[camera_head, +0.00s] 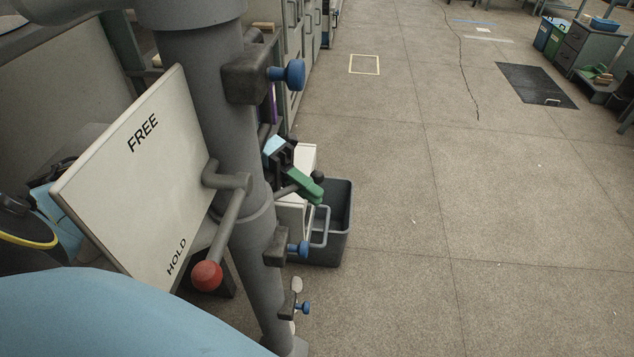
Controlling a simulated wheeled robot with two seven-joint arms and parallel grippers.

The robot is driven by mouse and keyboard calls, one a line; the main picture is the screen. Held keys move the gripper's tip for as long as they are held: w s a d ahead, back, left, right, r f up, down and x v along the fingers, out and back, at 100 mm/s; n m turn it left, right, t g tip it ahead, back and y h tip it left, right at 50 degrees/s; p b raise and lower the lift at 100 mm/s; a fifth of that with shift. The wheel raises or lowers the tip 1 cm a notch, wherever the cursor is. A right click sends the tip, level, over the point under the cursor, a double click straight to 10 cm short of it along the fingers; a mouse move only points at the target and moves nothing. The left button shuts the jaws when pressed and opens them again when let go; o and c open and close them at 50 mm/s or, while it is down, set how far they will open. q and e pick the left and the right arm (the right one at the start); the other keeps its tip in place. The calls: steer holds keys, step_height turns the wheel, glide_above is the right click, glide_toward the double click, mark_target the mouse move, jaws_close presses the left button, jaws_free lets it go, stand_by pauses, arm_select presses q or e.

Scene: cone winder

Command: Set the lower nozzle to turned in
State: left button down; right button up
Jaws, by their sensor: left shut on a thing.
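My left gripper (283,158), black with a light blue part, is right of the grey column, partly hidden behind it. It is shut on a green handle (305,187), which slants down to the right. I cannot tell for certain whether this handle belongs to the lower nozzle, or how far it is turned. Dark blocks with blue knobs stick out of the column: an upper knob (290,74), a middle knob (300,249) and a small low knob (303,308). My right gripper is not in view.
A white board (140,165) marked FREE and HOLD is left of the column (215,110). A lever with a red ball (207,276) is near HOLD. A dark grey bin (338,225) stands behind the handle. The floor to the right is open.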

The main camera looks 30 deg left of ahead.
arm_select(q)
steer(key=shift+s+d+f, duration=0.1)
steer(key=shift+s+f, duration=0.2)
steer(key=shift+f, duration=0.35)
steer(key=c, duration=1.5)
jaws_free()
steer(key=shift+s+r, duration=0.1)
steer(key=shift+o, duration=0.2)
